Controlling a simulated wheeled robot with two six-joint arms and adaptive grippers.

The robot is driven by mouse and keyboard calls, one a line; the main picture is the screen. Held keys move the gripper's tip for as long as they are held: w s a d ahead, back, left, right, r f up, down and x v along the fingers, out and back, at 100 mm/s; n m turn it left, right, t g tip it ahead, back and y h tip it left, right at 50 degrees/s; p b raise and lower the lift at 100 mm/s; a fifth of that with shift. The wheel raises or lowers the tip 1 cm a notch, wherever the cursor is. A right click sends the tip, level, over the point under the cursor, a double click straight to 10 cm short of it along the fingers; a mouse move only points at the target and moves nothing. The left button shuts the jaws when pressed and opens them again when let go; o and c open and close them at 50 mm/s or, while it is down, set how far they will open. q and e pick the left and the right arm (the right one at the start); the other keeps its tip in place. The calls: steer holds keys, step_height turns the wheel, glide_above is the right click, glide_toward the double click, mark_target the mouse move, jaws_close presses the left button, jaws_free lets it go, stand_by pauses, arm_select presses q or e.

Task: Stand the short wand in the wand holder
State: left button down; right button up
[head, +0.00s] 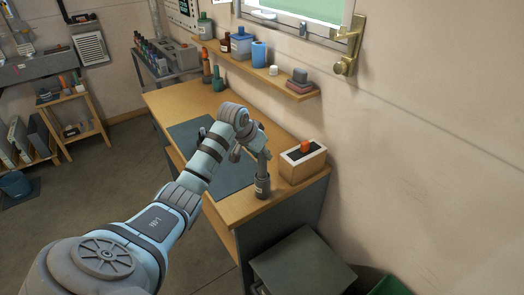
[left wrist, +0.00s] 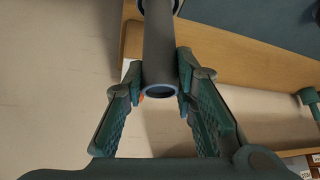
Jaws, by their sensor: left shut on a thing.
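My left gripper (head: 260,156) is above the right front end of the workbench. In the left wrist view the gripper (left wrist: 160,92) is shut on a dark grey hollow tube, the short wand (left wrist: 159,50), near its open end. The wand runs away from the fingers toward the top of that view. In the head view a small dark labelled cup, apparently the wand holder (head: 262,187), stands on the bench directly below the gripper. I cannot tell whether the wand's far end is inside it. My right gripper is not in view.
A wooden box (head: 288,169) with an orange-topped thing stands just right of the cup. A dark mat (head: 228,178) covers the bench middle. A wall shelf (head: 240,66) with bottles runs behind. A grey bin (head: 302,262) stands beside the bench's near end.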

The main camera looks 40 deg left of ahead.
arm_select(q)
steer(key=shift+f+b, duration=0.5)
steer(key=shift+f, duration=1)
steer(key=c, duration=1.2)
jaws_free()
steer(key=shift+r, duration=0.1)
steer(key=v, duration=1.2)
